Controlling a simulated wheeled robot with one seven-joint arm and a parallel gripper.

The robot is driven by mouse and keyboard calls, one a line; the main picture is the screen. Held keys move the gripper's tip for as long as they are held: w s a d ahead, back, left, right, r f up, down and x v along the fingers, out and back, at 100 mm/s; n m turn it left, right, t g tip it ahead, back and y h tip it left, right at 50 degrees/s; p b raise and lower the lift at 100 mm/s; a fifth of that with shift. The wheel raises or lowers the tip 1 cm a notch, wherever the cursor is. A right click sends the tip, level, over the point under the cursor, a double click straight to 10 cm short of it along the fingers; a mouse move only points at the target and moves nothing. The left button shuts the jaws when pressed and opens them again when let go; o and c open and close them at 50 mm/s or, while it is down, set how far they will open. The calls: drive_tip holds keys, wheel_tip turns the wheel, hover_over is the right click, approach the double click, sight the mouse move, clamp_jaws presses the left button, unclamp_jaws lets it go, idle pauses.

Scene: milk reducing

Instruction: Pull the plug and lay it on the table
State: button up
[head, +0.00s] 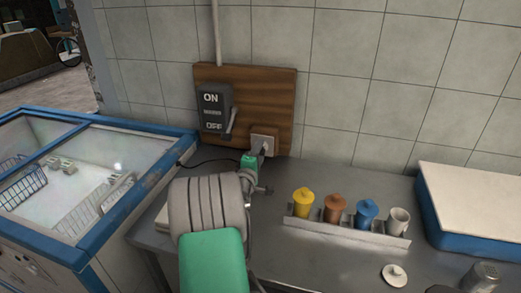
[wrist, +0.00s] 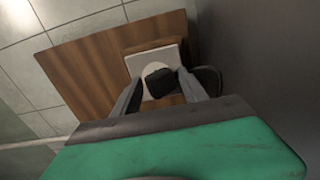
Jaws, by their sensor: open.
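A dark plug (wrist: 160,80) sits in the white wall socket (head: 261,140) on the wooden board, low at its right. In the wrist view the white socket plate (wrist: 137,66) shows behind the plug. My gripper (wrist: 158,88) is open, with one finger on either side of the plug; I cannot tell whether they touch it. In the head view my gripper (head: 264,165) is just in front of the socket, and my arm hides part of the area below. A dark cable (head: 205,162) runs left towards the freezer. The grey metal table (head: 330,262) lies below.
A switch box (head: 215,108) marked ON and OFF, with a lever, is on the board (head: 275,90). A rack (head: 345,231) of yellow, brown, blue and white containers stands to the right. A white lid (head: 394,275), a glass jar (head: 480,281) and a blue-edged box (head: 475,200) are further right.

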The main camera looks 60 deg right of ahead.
clamp_jaws()
idle(0.4)
drive_tip(key=shift+o, duration=1.1)
unclamp_jaws()
drive_tip(key=shift+o, duration=0.5)
drive_tip(key=shift+d+f, duration=0.15)
drive_tip(key=shift+f, duration=0.1)
drive_tip(key=shift+s+a+b, duration=0.2)
drive_tip(key=shift+a, duration=1.1)
drive_tip(key=shift+s+a+b, duration=0.15)
drive_tip(key=shift+s+a, duration=0.05)
drive_tip(key=shift+a, duration=1.15)
drive_tip(key=shift+s+a+b, duration=0.2)
drive_tip(key=shift+a, duration=1.1)
